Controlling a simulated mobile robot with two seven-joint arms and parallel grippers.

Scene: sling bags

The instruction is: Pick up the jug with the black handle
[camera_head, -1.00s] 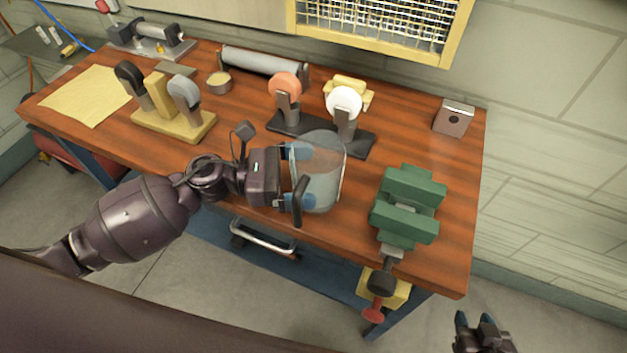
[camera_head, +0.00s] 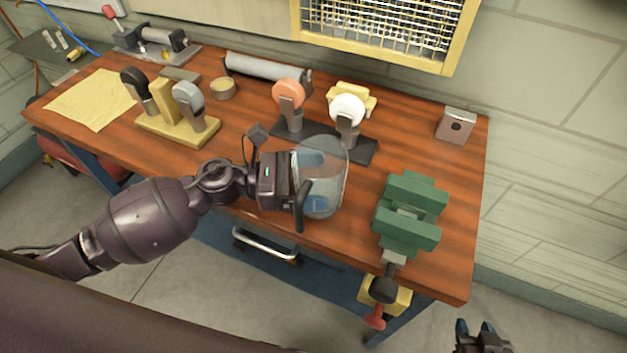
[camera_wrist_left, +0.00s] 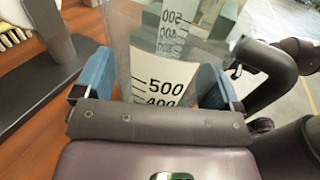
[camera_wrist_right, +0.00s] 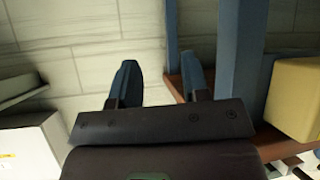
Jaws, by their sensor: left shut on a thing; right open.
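The clear jug (camera_head: 330,172) with the black handle (camera_head: 301,205) stands near the front edge of the wooden workbench. Measuring marks show on the jug (camera_wrist_left: 158,75) in the left wrist view, with its black handle (camera_wrist_left: 268,75) at the right. My left gripper (camera_head: 312,180) is shut on the jug's body, with one blue finger on each side. In the left wrist view the fingers of the left gripper (camera_wrist_left: 155,85) press against the jug walls. My right gripper (camera_head: 477,330) is open and empty, low at the lower right, off the bench; it also shows in the right wrist view (camera_wrist_right: 163,85).
A green vise (camera_head: 410,210) stands right of the jug. A dark stand with orange and white round-headed tools (camera_head: 346,112) is just behind it. A wooden block with tools (camera_head: 180,130) stands to the left. A small metal box (camera_head: 455,124) is at the back right.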

